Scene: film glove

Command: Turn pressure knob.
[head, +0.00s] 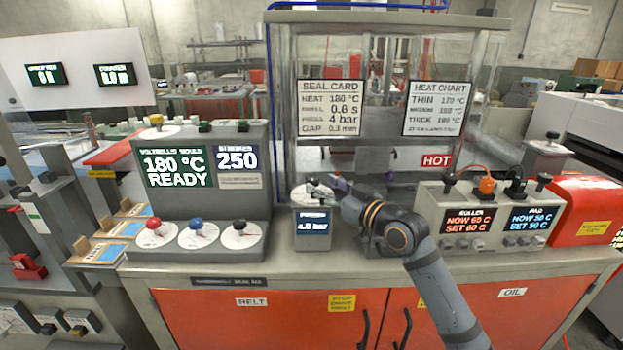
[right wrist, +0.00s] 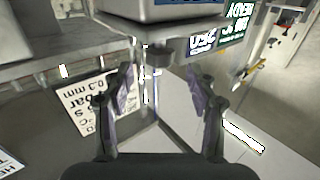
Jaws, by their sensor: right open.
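The pressure unit (head: 312,228) stands on the bench front, a small grey box with a blue-lit display; its bar reading is too small to read surely. On its top is a pale dial with a dark knob (head: 312,185). My right gripper (head: 325,184) comes in from the right at knob height. In the right wrist view, its two fingers (right wrist: 162,98) are apart with nothing between the tips. A dark knob (right wrist: 158,54) shows just beyond them, roughly centred; I cannot tell whether they touch it. My left gripper is not in view.
A console (head: 202,190) with red, blue and black knobs stands to the left. A roller and pad controller (head: 487,215) stands to the right, with knobs on top. A clear guard with a seal card (head: 330,108) and heat chart (head: 436,108) rises behind.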

